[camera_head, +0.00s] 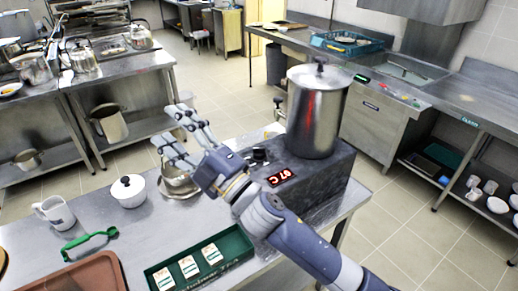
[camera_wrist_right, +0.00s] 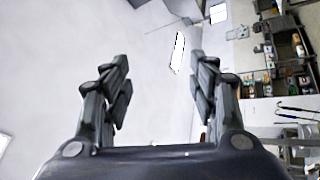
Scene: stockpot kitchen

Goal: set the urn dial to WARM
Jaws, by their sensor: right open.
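The urn (camera_head: 315,115) is a tall lidded steel pot on a dark base (camera_head: 325,180) at the table's right end. A red lit display (camera_head: 281,176) is on the base's front. A small black dial (camera_head: 260,154) sits left of the display; its setting and any WARM mark are too small to read. My right gripper (camera_head: 166,126) is open and empty, raised above the table left of the urn, apart from the dial. Its two spread fingers also show in the right wrist view (camera_wrist_right: 160,80), with nothing between them. My left gripper is not in view.
A metal bowl (camera_head: 180,181) lies below my right gripper. A white lidded pot (camera_head: 128,191), a mug (camera_head: 55,213), a green-handled tool (camera_head: 90,241), a brown tray (camera_head: 85,278) and a green box with white packets (camera_head: 238,245) crowd the table. Counters stand behind.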

